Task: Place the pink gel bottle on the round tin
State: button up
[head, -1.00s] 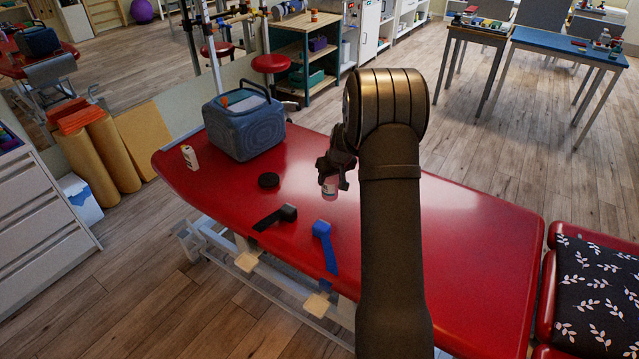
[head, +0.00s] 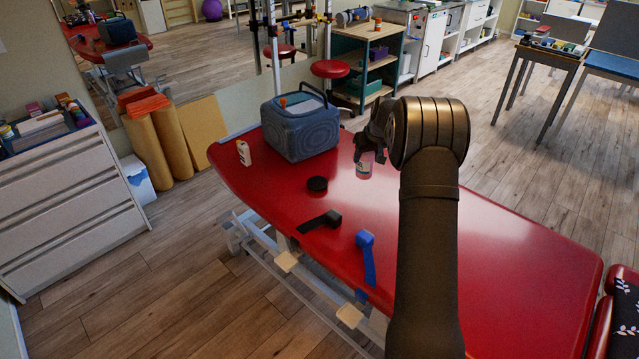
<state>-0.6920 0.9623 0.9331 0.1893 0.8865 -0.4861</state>
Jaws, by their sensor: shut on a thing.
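The pink gel bottle (head: 364,168) hangs upright below my gripper (head: 368,153), which is shut on its upper part. My gripper and the bottle are over the red treatment table (head: 480,250), to the right of the round tin. Whether the bottle's base touches the table I cannot tell. The round tin (head: 317,184) is small, low and black. It lies flat on the table in front of the blue bag, and nothing is on its top. My forearm hides part of the table to the right of the bottle.
A black roll of tape (head: 331,218) and a blue roll (head: 365,240) lie near the front edge, partly unrolled. The table is clear between the tin and the held bottle.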

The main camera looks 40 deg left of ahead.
jog(key=shift+s+a+f, duration=0.7)
jog(key=shift+a+f, duration=1.05)
jog(key=shift+a, duration=0.7)
jog(key=shift+s+a+f, duration=0.7)
jog(key=shift+a+f, duration=1)
jog(key=shift+a, duration=0.7)
jog(key=shift+s+a+f, duration=0.7)
jog(key=shift+a+f, duration=1.05)
jog(key=shift+a, duration=0.7)
jog(key=shift+f, duration=0.15)
jog(key=o, duration=1.2)
jog(key=shift+c, duration=0.2)
jog(key=shift+d+r, duration=0.15)
jog(key=shift+r, duration=0.4)
jog(key=v, duration=1.1)
